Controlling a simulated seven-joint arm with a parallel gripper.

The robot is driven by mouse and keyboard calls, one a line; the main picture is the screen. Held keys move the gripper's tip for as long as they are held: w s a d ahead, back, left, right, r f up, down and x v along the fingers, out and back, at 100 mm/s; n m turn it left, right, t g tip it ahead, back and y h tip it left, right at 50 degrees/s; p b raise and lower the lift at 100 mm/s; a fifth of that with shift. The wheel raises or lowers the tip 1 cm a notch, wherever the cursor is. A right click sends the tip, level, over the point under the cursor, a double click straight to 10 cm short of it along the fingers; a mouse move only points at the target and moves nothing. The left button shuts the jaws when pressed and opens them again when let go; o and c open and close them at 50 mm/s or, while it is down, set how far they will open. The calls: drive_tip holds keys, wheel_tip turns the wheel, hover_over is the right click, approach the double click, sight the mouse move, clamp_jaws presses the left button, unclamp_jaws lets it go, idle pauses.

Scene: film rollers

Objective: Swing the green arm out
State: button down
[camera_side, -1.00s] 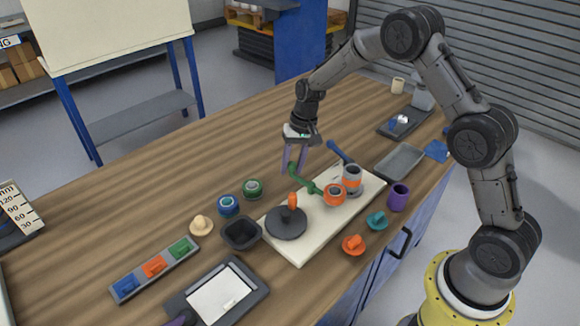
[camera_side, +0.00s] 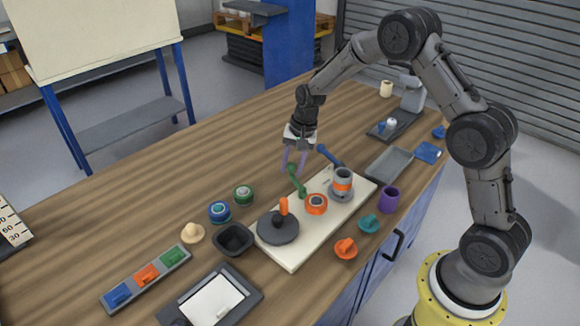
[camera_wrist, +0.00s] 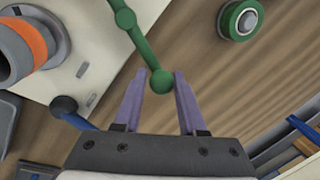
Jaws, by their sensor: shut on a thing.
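The green arm (camera_side: 297,182) is a jointed rod on the cream plate (camera_side: 283,255), beside an orange ring-topped roller (camera_side: 316,204). Its outer end is a green ball. My gripper (camera_side: 294,172) is over the back edge of the plate, with its purple fingers pointing down at that ball. In the wrist view, the green arm (camera_wrist: 141,45) runs up from the ball, which sits between the fingertips of my gripper (camera_wrist: 161,82). The fingers are shut on it. The inner end of the arm is outside the wrist view.
A grey roller with an orange band (camera_side: 342,184) stands on the plate, with a blue arm (camera_side: 329,155) behind it. A green-ringed roller (camera_side: 243,194) lies left on the bench. Bare wood lies behind the plate.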

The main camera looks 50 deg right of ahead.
drive_tip(key=shift+d+r, duration=0.1)
idle(0.3)
drive_tip(key=c, duration=0.5)
unclamp_jaws()
drive_tip(key=shift+c, duration=0.2)
wheel_tip(320, 180, up, 14)
drive_tip(key=s+d, duration=0.1)
drive_tip(key=s, duration=0.1)
drive_tip(key=shift+s+d+f, duration=0.15)
drive_tip(key=shift+d+f, duration=0.1)
